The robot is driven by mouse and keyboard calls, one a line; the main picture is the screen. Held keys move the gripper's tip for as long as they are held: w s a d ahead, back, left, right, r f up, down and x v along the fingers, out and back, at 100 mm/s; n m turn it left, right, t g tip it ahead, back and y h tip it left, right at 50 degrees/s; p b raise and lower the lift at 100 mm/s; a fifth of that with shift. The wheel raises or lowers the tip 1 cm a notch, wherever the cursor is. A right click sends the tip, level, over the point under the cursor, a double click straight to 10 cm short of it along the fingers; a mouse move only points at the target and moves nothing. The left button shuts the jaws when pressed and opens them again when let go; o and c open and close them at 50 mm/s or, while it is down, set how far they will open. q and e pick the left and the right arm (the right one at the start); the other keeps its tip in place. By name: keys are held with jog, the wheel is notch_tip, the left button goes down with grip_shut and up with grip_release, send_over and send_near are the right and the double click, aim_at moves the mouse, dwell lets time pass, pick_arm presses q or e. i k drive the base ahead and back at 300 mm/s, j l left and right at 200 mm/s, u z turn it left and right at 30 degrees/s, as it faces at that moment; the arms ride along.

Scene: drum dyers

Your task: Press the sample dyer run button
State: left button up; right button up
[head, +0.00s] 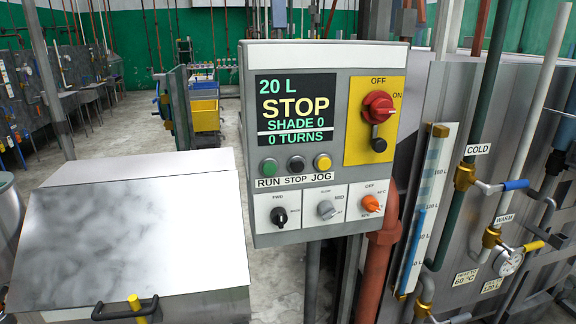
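The sample dyer control panel (374,222) is a light grey box in the middle of the head view. Its dark display (296,110) reads "20 L, STOP, SHADE 0, 0 TURNS". The green run button (269,167) is at the left of a row under the display, above the label "RUN". A dark stop button (296,163) and a yellow jog button (322,162) sit to its right. Nothing covers the run button. Neither of my grippers is in view.
A red rotary switch (378,104) sits on a yellow plate at the panel's upper right. Three knobs line the panel's bottom. A metal lid (130,220) with a black handle stands at left. Pipes, a level gauge (421,215) and valves crowd the right. Open floor lies behind.

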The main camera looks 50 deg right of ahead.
aim_at(269, 168)
jog(key=z, duration=1.5)
